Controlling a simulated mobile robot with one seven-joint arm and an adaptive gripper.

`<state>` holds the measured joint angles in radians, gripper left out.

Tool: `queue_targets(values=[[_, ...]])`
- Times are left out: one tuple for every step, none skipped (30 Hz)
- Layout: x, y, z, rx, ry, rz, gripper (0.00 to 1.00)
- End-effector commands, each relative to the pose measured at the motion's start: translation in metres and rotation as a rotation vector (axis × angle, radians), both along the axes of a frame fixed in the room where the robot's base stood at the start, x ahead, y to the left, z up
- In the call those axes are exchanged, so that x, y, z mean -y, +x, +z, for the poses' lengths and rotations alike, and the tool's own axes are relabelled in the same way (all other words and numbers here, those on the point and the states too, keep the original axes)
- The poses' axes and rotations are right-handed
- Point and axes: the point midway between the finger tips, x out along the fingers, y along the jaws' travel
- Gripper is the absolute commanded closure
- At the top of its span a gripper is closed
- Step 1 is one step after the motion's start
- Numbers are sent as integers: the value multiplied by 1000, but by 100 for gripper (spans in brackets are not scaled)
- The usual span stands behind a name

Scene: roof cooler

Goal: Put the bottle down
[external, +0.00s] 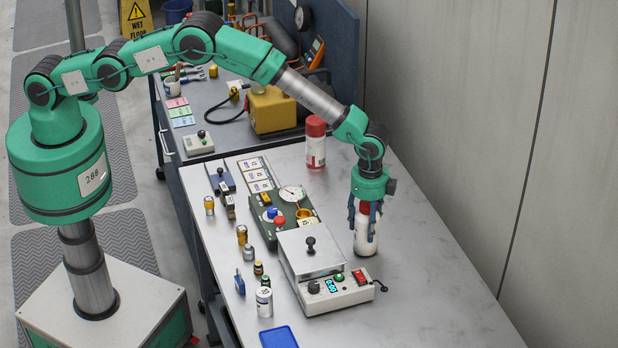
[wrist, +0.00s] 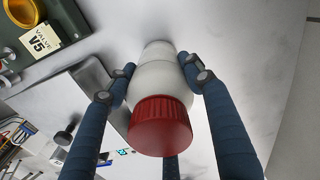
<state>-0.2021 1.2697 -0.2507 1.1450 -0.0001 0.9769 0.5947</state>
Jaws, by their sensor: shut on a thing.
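The bottle (external: 366,234) is white with a red cap and is upright at the right part of the metal table (external: 440,285). In the external view its base appears at or very near the table top; I cannot tell whether it touches. My gripper (external: 365,212) points down from above and is shut around the bottle's upper part. In the wrist view the blue fingers (wrist: 162,82) press on both sides of the white bottle body (wrist: 158,60), with the red cap (wrist: 160,125) towards the camera. The fingers partly hide the bottle's upper part in the external view.
A device with a metal lid (external: 311,250) and display stands left of the bottle. A green panel with a gauge (external: 291,194) is behind it. A red-capped spray can (external: 316,145) stands farther back. Several small cylinders line the left edge. The table's right and front right are clear.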

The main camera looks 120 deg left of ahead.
Motion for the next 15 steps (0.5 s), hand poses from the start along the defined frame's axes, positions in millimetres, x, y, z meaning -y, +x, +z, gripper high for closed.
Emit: queue_targets(values=[[0, 0, 0, 0, 0, 0, 75], [0, 0, 0, 0, 0, 0, 75], [0, 0, 0, 0, 0, 0, 75], [0, 0, 0, 0, 0, 0, 75], [0, 0, -1, 0, 0, 0, 75], [0, 0, -2, 0, 0, 0, 75], [0, 0, -3, 0, 0, 0, 75], [0, 0, -4, 0, 0, 0, 75], [0, 0, -3, 0, 0, 0, 41], [0, 0, -3, 0, 0, 0, 35], [0, 0, -3, 0, 0, 0, 30], [0, 0, -3, 0, 0, 0, 30], [0, 0, -3, 0, 0, 0, 30], [0, 0, -3, 0, 0, 0, 30], [0, 0, -3, 0, 0, 0, 30]])
